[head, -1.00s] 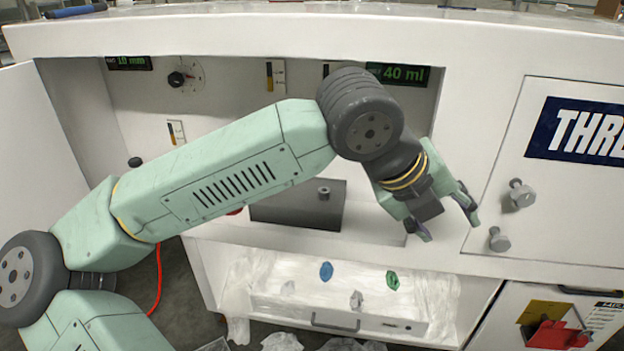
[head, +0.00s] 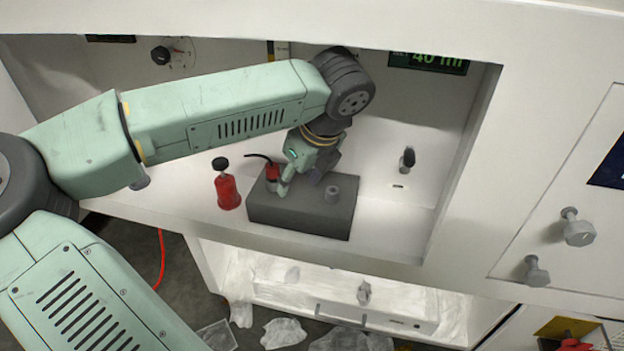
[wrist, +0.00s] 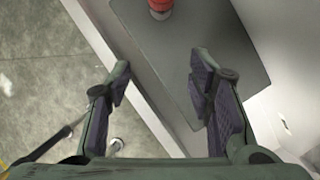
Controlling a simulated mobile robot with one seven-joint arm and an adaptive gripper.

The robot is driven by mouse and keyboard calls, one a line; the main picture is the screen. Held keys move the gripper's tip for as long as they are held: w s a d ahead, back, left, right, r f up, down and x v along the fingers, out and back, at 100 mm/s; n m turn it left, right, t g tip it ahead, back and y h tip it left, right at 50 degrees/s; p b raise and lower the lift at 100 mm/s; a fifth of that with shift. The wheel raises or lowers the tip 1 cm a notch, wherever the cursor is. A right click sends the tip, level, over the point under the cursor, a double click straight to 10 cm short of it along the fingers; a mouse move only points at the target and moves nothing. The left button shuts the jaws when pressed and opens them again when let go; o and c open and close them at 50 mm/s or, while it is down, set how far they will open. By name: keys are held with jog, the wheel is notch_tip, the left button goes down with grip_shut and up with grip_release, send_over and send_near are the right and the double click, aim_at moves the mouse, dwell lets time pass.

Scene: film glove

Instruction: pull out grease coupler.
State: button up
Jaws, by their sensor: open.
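A dark grey block (head: 300,216) sits on the white recess floor. A red piece with a thin black hose, likely the grease coupler (head: 271,178), is at the block's left rear, partly hidden by my gripper. In the wrist view, a red cylinder (wrist: 160,6) at the top edge, cut off by the frame, appears to be the same piece. My gripper (head: 298,184) hangs over the block, just right of the red piece. Its open fingers (wrist: 160,72) show nothing between them but the block and its edge. I cannot tell whether a finger touches the red piece.
A red bottle with a black cap (head: 228,190) stands left of the block. A grey stub (head: 333,194) rises from the block's right part. A black-topped lever (head: 407,159) stands farther right.

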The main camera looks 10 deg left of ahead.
aim_at(273, 166)
jog(key=w+a, duration=0.1)
jog(key=w+a+p, duration=0.1)
jog(key=a, duration=0.1)
jog(key=w+a, duration=0.2)
jog(key=shift+a+r+p, duration=0.15)
jog(key=shift+a+p, duration=0.1)
jog(key=shift+p, duration=0.15)
jog(key=shift+w+a+f+p, duration=0.2)
jog(key=shift+a+f+p, duration=0.1)
jog(key=shift+f, duration=0.1)
jog(key=shift+w+a+f+p, duration=0.15)
jog(key=shift+w+a+f, duration=0.1)
jog(key=shift+f, duration=0.15)
jog(key=shift+x, duration=0.8)
jog(key=shift+c, duration=0.3)
grip_shut()
